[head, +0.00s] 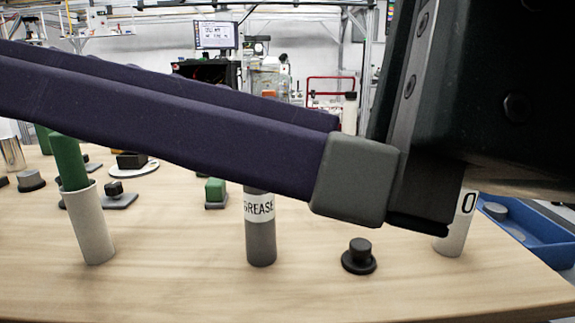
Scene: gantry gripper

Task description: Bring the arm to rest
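A black arm part (510,105) fills the right side of the head view, very close. Two long dark purple bars (165,125) reach left from it across the picture, the front one with a grey block (352,180) at its right end. They look like the fingers of my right gripper. Their far ends run out of the picture at the left, so I cannot tell whether they are open or shut. I see nothing between them. My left gripper is not in view.
On the wooden table (180,285) stand a white tube (90,228) holding a green cylinder (70,163), a grease tube (261,235), a black knob (359,257) and a tube marked 0 (455,235). A blue tray (535,238) lies at the right. The front of the table is clear.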

